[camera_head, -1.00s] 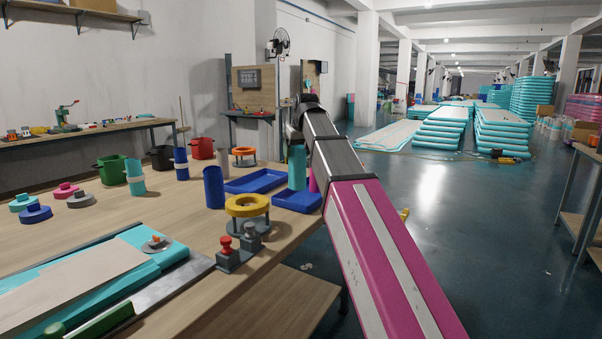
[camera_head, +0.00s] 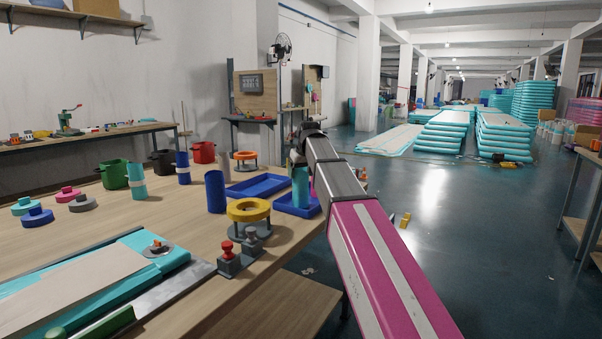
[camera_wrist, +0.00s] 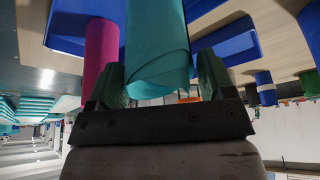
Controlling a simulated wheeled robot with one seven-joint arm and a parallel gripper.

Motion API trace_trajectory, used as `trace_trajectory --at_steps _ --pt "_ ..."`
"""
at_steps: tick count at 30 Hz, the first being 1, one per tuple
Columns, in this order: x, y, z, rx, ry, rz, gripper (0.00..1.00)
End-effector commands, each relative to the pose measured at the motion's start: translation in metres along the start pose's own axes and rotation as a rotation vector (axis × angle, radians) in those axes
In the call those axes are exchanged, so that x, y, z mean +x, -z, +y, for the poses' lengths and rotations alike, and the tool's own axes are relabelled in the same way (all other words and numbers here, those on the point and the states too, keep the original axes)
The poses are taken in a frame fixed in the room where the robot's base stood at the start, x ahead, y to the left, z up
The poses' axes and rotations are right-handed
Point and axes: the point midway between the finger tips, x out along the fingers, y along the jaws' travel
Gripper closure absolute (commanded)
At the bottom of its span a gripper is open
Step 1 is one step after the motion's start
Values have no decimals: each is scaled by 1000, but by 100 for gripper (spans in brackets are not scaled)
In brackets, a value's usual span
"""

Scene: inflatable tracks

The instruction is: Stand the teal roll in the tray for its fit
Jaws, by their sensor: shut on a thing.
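The teal roll (camera_head: 300,187) is upright in my gripper. It also fills the middle of the wrist view (camera_wrist: 157,40), between the two fingers. My gripper (camera_wrist: 160,78) is shut on it; in the head view my arm's end partly hides the grip. The roll's lower end overlaps the nearer blue tray (camera_head: 284,207) in the head view. I cannot tell whether it touches the tray floor. A magenta roll (camera_wrist: 101,52) stands close beside the teal roll in the wrist view and is almost wholly hidden in the head view.
A second blue tray (camera_head: 258,186) lies behind and left. A blue roll (camera_head: 215,191) and a yellow ring on a stand (camera_head: 248,210) are left of the trays. Red and grey knobbed pieces (camera_head: 228,259) sit near the bench edge. Open floor lies to the right.

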Motion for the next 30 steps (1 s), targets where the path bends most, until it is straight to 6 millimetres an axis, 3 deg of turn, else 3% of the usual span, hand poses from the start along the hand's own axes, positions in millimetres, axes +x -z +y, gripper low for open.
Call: trace_trajectory --at_steps 7,8,9,10,20,30 --pt "2 0 0 0 0 1 77" --pt "2 -1 0 0 0 0 18" --pt "2 0 0 0 0 0 5" --pt "2 0 0 0 0 0 0" --pt "-4 1 0 0 0 1 0" --pt "-58 1 0 1 -1 2 0"
